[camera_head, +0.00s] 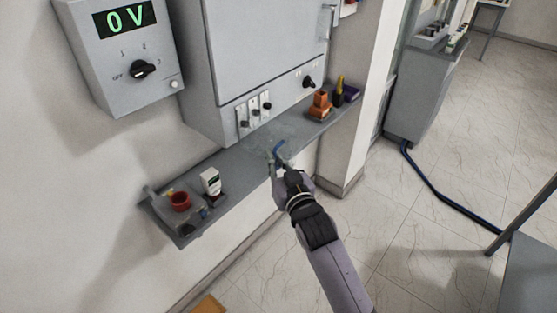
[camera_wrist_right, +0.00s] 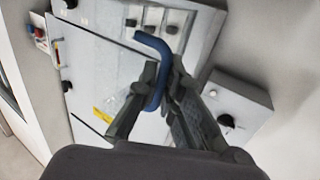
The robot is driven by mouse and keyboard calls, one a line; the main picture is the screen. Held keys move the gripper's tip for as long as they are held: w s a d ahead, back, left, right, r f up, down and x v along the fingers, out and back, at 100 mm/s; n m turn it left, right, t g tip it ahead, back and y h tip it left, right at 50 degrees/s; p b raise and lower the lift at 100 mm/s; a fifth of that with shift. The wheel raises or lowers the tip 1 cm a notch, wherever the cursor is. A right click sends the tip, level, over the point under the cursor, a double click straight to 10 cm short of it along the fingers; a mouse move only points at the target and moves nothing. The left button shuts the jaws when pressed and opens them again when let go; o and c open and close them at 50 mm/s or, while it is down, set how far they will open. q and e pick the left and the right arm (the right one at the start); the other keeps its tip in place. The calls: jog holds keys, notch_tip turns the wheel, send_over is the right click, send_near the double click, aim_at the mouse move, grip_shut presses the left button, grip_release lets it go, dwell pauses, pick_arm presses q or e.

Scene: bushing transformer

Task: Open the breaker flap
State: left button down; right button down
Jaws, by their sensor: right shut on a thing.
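The grey cabinet (camera_head: 262,55) is on the wall, with a row of breaker switches (camera_head: 253,109) low on its front. The switches also show at the top of the wrist view (camera_wrist_right: 152,19). My right gripper (camera_head: 277,153) is in front of and below the switches, shut on a bent blue handle (camera_head: 279,146). In the wrist view the blue handle (camera_wrist_right: 158,70) passes between the two fingers (camera_wrist_right: 156,92). A faint, clear-looking patch beside the handle may be the flap, but its outline is hard to tell. My left gripper is out of view.
A grey shelf (camera_head: 232,178) runs below the cabinet. A red cup (camera_head: 180,201) and a white device (camera_head: 211,182) stand at its left, an orange part (camera_head: 320,104) at its right. A voltage box (camera_head: 127,50) reads 0 V. A blue cable (camera_head: 432,185) crosses the floor.

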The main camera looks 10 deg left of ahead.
jog(key=shift+w, duration=0.1)
jog(key=c, duration=2)
grip_release()
jog(key=shift+d, duration=0.1)
jog(key=v, duration=1.2)
jog(key=shift+r, duration=0.1)
jog(key=shift+c, duration=0.3)
